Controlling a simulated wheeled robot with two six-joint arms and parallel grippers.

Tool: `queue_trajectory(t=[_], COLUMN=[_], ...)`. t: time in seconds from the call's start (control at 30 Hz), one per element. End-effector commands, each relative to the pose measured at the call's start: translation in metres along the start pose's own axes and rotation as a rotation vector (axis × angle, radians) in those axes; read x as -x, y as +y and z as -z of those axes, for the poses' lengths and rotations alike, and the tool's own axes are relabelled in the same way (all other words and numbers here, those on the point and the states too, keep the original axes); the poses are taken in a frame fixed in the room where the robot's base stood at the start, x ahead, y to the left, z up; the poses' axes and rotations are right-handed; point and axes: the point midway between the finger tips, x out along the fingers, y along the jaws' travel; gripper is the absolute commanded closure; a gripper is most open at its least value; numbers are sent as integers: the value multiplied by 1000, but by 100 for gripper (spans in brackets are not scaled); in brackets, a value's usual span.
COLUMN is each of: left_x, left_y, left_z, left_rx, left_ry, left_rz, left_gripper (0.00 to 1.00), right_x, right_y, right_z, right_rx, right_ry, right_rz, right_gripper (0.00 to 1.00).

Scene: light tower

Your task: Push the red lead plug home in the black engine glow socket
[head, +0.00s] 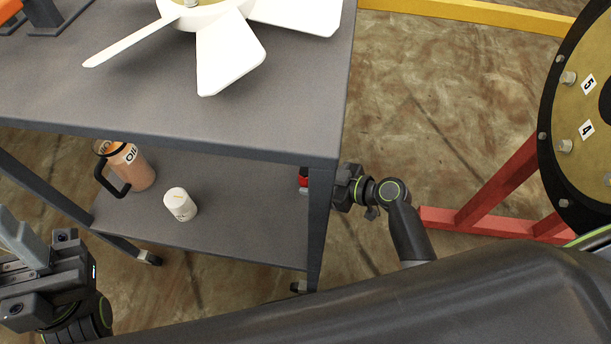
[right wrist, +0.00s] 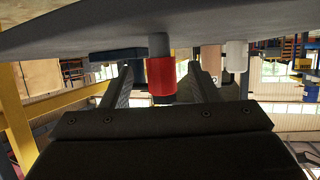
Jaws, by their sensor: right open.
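A small red and grey cylinder (head: 303,178) shows beside the near right leg of the cart, partly hidden by that leg. In the right wrist view the red cylinder (right wrist: 161,77) lies between the fingers in the picture, its grey end against the grey shelf surface. I cannot tell whether it is the red lead plug. My right gripper (head: 338,187) is open, just right of the cart leg; its two fingers (right wrist: 160,90) show apart, with gaps beside the red part. My left gripper (head: 30,250) is at the lower left, its opening unclear. No black engine glow socket is recognizable.
The grey cart (head: 150,100) carries a white fan (head: 230,55) on top. Its lower shelf (head: 245,215) holds an orange oil can (head: 135,168) and a white container (head: 180,205). A round numbered flange (head: 570,110) on a red stand (head: 500,190) is at right. Floor between is clear.

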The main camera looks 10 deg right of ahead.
Motion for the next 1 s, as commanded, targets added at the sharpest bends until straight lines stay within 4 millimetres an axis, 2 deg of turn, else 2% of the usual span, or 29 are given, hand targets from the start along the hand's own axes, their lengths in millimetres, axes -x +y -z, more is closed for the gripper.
queue_trajectory(t=[0.03, 0.2, 0.5, 0.87, 1.0], left_x=[5, 8, 8, 8, 8], left_y=[0, 0, -1, -1, -1], left_z=[0, 0, 0, 0, 0], left_rx=[3, 13, 15, 14, 14], left_ry=[4, 12, 14, 16, 17], left_rz=[6, 21, 25, 24, 24], left_gripper=[71, 71, 71, 71, 71], right_x=[-11, -31, -35, -35, -35], right_y=[-1, -2, -1, -1, -1], right_z=[-1, -1, 0, 0, 0], right_rx=[-2, -1, 0, 0, 0], right_ry=[4, 1, 0, 0, 0], right_rz=[1, 1, 0, 0, -1], right_gripper=[45, 45, 46, 94, 94])
